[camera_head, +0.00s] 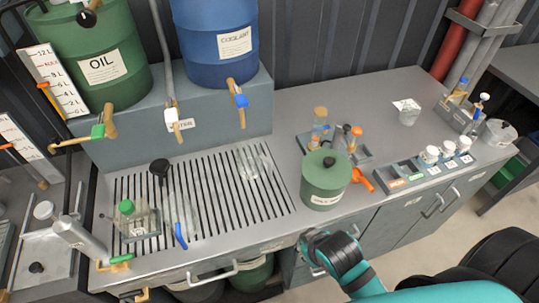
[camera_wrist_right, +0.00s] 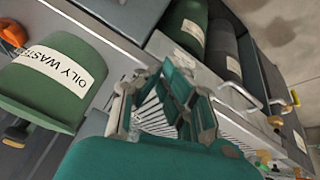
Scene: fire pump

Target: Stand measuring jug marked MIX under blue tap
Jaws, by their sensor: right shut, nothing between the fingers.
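The blue tap (camera_head: 238,95) sits at the foot of the blue COOLANT drum (camera_head: 215,40), above the slatted drip grate (camera_head: 215,198). A clear vessel (camera_head: 254,163) is on the grate, roughly below and in front of that tap. Another faint clear vessel (camera_head: 178,212), with a blue part at its side, is on the grate further left. I cannot read MIX on either. My right gripper (camera_head: 313,240) is at the bench's front edge, in front of the green pot; in the right wrist view it (camera_wrist_right: 165,105) is shut and empty. My left gripper is out of view.
The green OILY WASTE pot (camera_head: 326,180) stands close to my right gripper. A square jar with green cap (camera_head: 134,219) and a dark funnel-like item (camera_head: 159,168) are on the grate.

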